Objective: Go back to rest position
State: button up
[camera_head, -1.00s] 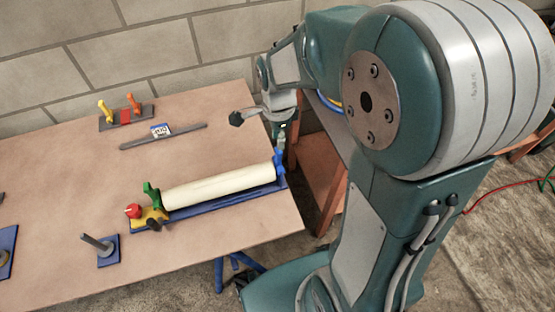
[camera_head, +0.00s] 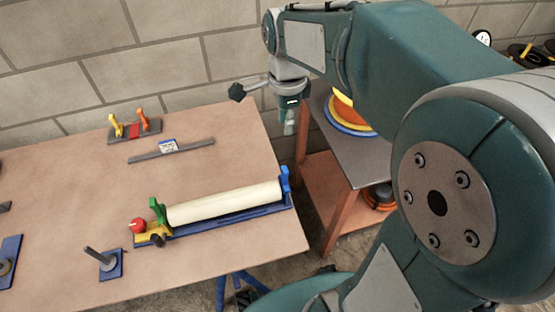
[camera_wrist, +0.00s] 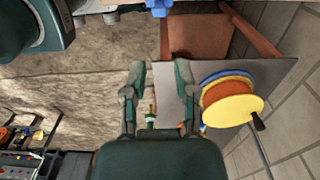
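My gripper (camera_head: 289,125) hangs downward past the right end of the workbench, in the gap beside a small side table. In the wrist view my gripper (camera_wrist: 159,72) shows two fingers spread apart with nothing held between them. My arm is raised and bent across the right of the head view. A cream cylinder (camera_head: 222,203) lies in a blue holder (camera_head: 215,228) on the workbench (camera_head: 90,190), to the left of and below my gripper in the picture.
A red ball-like knob (camera_head: 137,225) is at the holder's left end. A grey bar (camera_head: 190,149) and a blue plate with a peg (camera_head: 108,266) lie on the bench. The side table (camera_head: 352,165) bears a yellow-and-blue round stack (camera_wrist: 234,100). A block wall (camera_head: 60,60) stands behind.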

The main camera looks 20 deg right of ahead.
jog(key=s+r+n+t, duration=0.2)
jog(key=s+n+t, duration=0.3)
jog(key=s+n, duration=0.9)
jog(key=n, duration=0.4)
jog(key=shift+s+t, duration=0.15)
jog(key=shift+t, duration=0.15)
jog(key=shift+o, duration=0.2)
jog(key=shift+r, duration=0.1)
jog(key=o, duration=0.4)
jog(key=n+g, duration=0.5)
jog(key=n, duration=1.2)
send_over(284, 169)
jog(key=f, duration=1.1)
jog(key=shift+s, duration=0.3)
jog(key=shift+w+f+n+g, duration=0.3)
jog(key=shift+f+n, duration=0.2)
jog(key=shift+f, duration=4.05)
